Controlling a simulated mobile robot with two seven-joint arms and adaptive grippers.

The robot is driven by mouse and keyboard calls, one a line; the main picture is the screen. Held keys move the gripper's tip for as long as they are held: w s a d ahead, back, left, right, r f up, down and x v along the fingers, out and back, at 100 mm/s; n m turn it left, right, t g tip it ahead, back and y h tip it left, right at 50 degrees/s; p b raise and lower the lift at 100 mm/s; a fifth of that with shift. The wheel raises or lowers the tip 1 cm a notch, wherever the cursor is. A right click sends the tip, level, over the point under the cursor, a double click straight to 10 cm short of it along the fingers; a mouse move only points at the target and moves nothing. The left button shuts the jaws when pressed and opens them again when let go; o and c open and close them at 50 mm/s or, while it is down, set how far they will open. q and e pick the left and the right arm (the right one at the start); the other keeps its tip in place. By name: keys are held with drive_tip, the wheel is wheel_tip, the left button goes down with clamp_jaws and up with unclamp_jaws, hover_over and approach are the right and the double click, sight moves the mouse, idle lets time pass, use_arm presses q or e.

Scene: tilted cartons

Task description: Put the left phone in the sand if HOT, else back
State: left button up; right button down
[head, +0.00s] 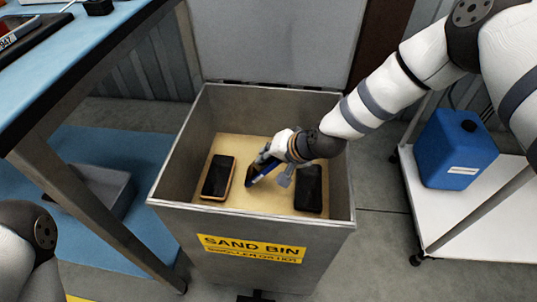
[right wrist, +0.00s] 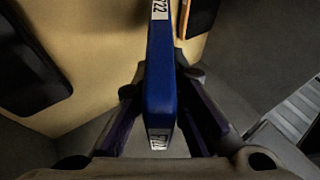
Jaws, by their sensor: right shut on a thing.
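My right gripper (head: 270,172) is inside the open sand bin (head: 184,153), shut on a blue phone (head: 262,171). In the right wrist view the blue phone (right wrist: 161,75) stands edge-on between the fingers, with white number labels at its ends. The phone is above or at the sand (head: 232,150); I cannot tell whether it touches. A dark phone with an orange edge (head: 217,177) lies on the sand at the left. A black phone (head: 308,188) lies at the right. My left gripper is out of view; only part of that arm shows.
The bin's lid (head: 270,40) stands open behind. A blue-topped bench (head: 95,40) at the left holds a dark tray with a device. A grey box (head: 95,188) sits below it. A blue container (head: 455,148) stands on a white cart (head: 485,205) at the right.

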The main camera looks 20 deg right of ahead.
use_arm(q)
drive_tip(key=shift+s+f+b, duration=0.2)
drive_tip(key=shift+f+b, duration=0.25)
drive_tip(key=shift+b, duration=0.1)
use_arm(e)
drive_tip(key=shift+f, duration=0.85)
idle(0.4)
drive_tip(key=c, duration=1.5)
unclamp_jaws()
drive_tip(key=shift+c, duration=0.2)
